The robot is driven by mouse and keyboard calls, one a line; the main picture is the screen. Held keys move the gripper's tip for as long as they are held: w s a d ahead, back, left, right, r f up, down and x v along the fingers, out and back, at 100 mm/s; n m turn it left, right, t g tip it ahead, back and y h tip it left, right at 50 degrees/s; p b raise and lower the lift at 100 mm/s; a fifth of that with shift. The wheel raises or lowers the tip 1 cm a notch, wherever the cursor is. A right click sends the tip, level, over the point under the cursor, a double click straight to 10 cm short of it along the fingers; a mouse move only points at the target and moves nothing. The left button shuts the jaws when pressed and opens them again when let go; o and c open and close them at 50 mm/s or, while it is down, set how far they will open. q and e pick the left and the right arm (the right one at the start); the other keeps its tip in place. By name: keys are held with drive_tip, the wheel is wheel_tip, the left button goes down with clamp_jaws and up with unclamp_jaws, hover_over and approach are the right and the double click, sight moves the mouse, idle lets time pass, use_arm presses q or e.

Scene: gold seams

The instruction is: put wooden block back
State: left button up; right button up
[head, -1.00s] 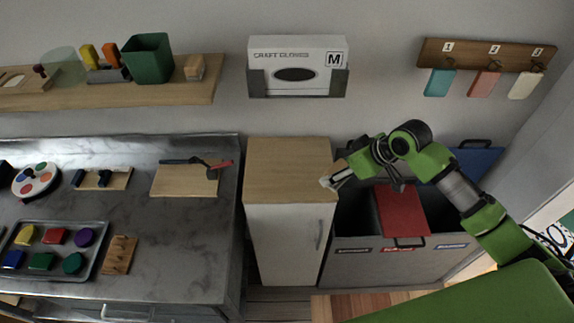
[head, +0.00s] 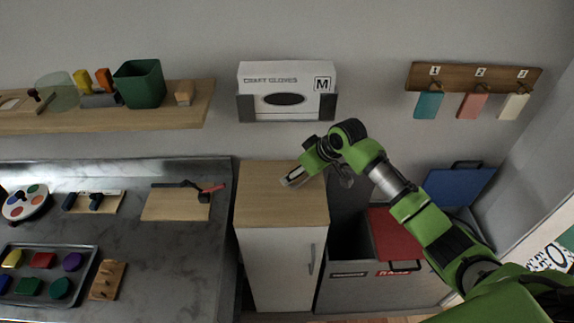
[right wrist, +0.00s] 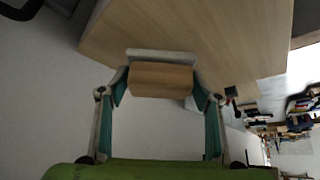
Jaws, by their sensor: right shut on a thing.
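My right gripper (head: 291,180) is over the right part of the wooden top of the white cabinet (head: 262,205). In the right wrist view the gripper (right wrist: 160,82) is shut on a wooden block (right wrist: 162,79), which sits between its fingertips. The pale wooden cabinet top (right wrist: 215,30) shows beyond the block there. In the head view the held block is mostly hidden by the fingers. My left gripper is not in view.
A wall shelf (head: 130,119) holds a green bin (head: 139,84) and a small wooden piece (head: 184,93). The counter (head: 150,255) carries a tray, boards and a holed wooden piece (head: 107,280). A glove box (head: 287,90) hangs above the cabinet; bins with a red lid (head: 395,238) stand right.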

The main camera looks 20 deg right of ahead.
drive_tip(key=shift+w+a, duration=0.35)
drive_tip(key=shift+w, duration=0.2)
drive_tip(key=w, duration=0.1)
drive_tip(key=w+a, duration=0.1)
drive_tip(key=shift+w+a+p, duration=0.25)
drive_tip(key=shift+w+p, duration=0.1)
drive_tip(key=shift+w, duration=0.05)
drive_tip(key=shift+f+p, duration=0.3)
drive_tip(key=shift+f, duration=0.45)
drive_tip(key=shift+s+d, duration=0.1)
drive_tip(key=shift+f, duration=0.15)
drive_tip(key=o, duration=1.2)
